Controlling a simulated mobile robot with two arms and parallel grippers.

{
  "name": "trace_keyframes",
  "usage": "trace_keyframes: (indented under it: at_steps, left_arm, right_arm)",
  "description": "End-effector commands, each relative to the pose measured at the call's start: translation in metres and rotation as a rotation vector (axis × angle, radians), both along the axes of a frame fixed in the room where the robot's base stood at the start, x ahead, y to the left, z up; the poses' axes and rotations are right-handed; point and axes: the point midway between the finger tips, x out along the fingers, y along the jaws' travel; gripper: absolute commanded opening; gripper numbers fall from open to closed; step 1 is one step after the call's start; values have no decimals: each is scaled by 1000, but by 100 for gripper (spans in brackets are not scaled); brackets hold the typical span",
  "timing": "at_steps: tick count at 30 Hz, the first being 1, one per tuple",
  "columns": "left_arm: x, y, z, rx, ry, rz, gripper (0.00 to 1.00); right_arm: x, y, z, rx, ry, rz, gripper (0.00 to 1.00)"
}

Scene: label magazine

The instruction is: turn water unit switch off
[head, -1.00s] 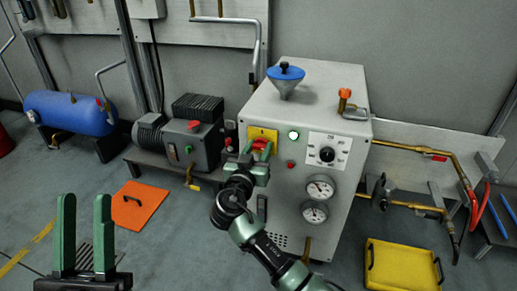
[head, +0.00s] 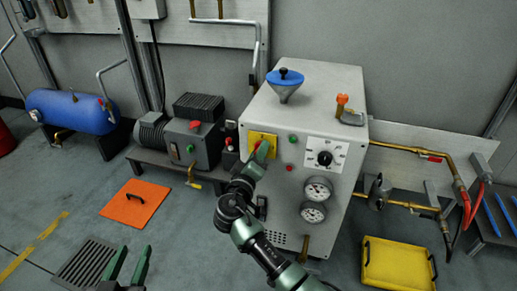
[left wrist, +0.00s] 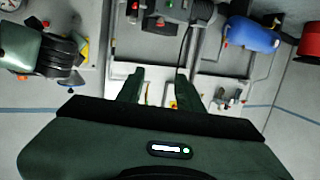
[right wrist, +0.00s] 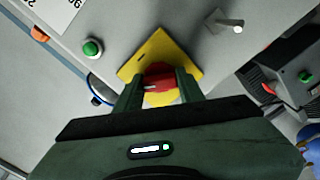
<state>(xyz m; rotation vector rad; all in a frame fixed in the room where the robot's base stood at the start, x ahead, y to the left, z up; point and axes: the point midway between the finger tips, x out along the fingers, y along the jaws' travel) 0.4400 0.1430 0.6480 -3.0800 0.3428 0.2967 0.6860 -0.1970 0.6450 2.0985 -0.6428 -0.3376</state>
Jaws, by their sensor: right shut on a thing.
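The water unit (head: 320,100) is a pale grey cabinet in the middle of the head view. On its front is a yellow plate (head: 256,135) with a red switch (right wrist: 160,79). My right gripper (head: 260,156) is shut on the red switch, with a finger on each side of it in the right wrist view. The green lamp (head: 292,139) beside the plate is unlit; it also shows in the right wrist view (right wrist: 92,47). My left gripper (head: 130,264) is open and empty at the lower left, above the floor.
A dial (head: 325,158) and two gauges (head: 318,189) are on the cabinet front. A grey motor unit (head: 193,141) stands to the left. An orange plate (head: 134,203) and a yellow tray (head: 397,270) lie on the floor.

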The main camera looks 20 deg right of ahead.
Motion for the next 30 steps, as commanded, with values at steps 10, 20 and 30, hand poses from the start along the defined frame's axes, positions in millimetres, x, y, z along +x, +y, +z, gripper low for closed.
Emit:
trace_keyframes:
  at_steps: [10,20,30]
  left_arm:
    - [-56,27,-80,117,493,34,36]
    - [-123,50,-120,191,844,59,36]
    - [-155,59,-130,219,990,69,36]
  right_arm:
    - [0,1,2,-264,181,1,0]
    - [0,1,1,-438,298,2,0]
    - [0,1,-1,-510,346,2,0]
